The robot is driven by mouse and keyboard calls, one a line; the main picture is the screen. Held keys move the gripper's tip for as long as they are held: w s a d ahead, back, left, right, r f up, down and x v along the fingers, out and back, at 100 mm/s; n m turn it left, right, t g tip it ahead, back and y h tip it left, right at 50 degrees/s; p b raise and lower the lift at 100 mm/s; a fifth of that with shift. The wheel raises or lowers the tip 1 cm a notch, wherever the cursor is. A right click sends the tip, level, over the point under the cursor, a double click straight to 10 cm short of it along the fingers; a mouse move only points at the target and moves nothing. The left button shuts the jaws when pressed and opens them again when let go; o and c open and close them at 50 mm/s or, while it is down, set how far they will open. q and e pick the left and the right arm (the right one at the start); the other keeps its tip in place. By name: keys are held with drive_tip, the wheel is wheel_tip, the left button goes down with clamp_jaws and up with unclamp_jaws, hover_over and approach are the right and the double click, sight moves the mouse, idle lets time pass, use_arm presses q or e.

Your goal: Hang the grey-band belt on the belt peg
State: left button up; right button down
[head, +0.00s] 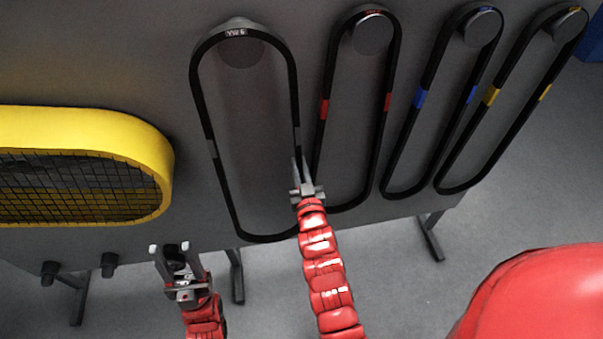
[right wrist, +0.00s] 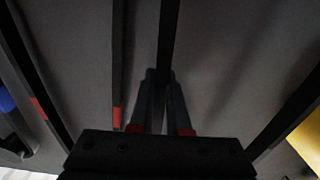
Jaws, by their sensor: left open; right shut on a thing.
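The grey-band belt (head: 198,98) is a long black loop with a grey band on each side, hanging upright in front of the grey panel. Its top bend passes across the round grey belt peg (head: 241,53); I cannot tell whether it rests on the peg or sits in front of it. My right gripper (head: 302,178) is shut on the belt's right strand, below the grey band. In the right wrist view that strand (right wrist: 167,35) runs into the closed fingertips (right wrist: 158,78). My left gripper (head: 170,248) is open and empty, below and left of the belt.
Belts with red (head: 325,110), blue (head: 420,98) and yellow (head: 491,96) bands hang on pegs to the right, the red one close to my right gripper. A yellow-framed mesh guard (head: 150,140) is at the left. Two dark knobs (head: 109,262) (head: 49,270) sit at the panel's lower edge.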

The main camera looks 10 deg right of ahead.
sight(293, 138)
drive_tip(key=w, duration=0.6)
drive_tip(key=shift+w, duration=0.7)
drive_tip(key=shift+s+f+b, duration=0.2)
drive_tip(key=shift+b, duration=0.45)
drive_tip(key=shift+f+b, duration=0.4)
drive_tip(key=shift+f, duration=0.05)
drive_tip(key=shift+f, duration=0.2)
drive_tip(key=shift+w+d+r, duration=0.1)
drive_tip(key=shift+w+r, duration=0.05)
drive_tip(key=shift+r, duration=0.15)
drive_tip(key=shift+f+b, duration=0.15)
drive_tip(key=shift+b, duration=0.4)
